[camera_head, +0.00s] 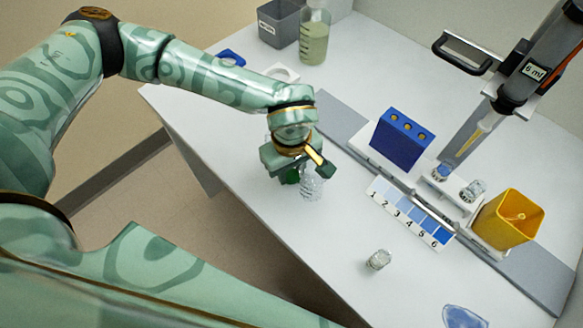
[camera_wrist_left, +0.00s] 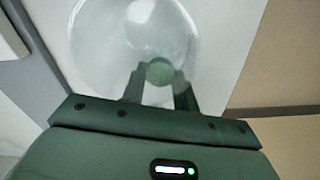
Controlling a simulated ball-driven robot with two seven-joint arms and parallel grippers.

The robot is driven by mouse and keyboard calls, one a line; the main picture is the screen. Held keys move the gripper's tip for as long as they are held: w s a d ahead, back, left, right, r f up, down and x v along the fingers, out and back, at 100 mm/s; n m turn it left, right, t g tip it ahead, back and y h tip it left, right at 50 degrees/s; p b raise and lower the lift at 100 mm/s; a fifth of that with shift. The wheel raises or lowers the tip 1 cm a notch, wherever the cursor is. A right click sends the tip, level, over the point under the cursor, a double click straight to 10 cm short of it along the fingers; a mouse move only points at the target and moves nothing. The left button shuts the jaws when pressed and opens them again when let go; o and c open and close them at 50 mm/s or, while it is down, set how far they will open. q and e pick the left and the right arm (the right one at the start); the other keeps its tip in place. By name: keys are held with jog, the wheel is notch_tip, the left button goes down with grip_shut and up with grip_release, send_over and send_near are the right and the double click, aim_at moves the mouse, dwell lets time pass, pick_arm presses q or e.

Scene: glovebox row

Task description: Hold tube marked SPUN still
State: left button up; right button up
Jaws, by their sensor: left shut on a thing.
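My left gripper (camera_head: 298,168) is over the left part of the white table, with its fingers pointing down. It is shut on a clear vessel (camera_head: 312,186), which shows below and beside the fingers. In the left wrist view the vessel (camera_wrist_left: 110,40) is a large, round, see-through shape with a small green disc (camera_wrist_left: 159,71) between the fingers. I can read no SPUN mark on it. Two small clear tubes, one with blue (camera_head: 440,172) and one plain (camera_head: 474,190), stand in a white holder to the right. Their marks are not readable. My right gripper is not in view.
A blue block (camera_head: 401,140) with orange dots stands behind a numbered blue strip (camera_head: 410,212). A yellow bin (camera_head: 507,220) and a 6 ml dispenser (camera_head: 510,95) are at right. A small clear jar (camera_head: 378,260) stands in front. A beaker (camera_head: 314,40) is at the back.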

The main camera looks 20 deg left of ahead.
aim_at(291, 175)
pick_arm(q)
jog(key=o, duration=1.1)
jog(key=shift+f, duration=0.1)
notch_tip(291, 175, up, 12)
jog(key=p, duration=0.4)
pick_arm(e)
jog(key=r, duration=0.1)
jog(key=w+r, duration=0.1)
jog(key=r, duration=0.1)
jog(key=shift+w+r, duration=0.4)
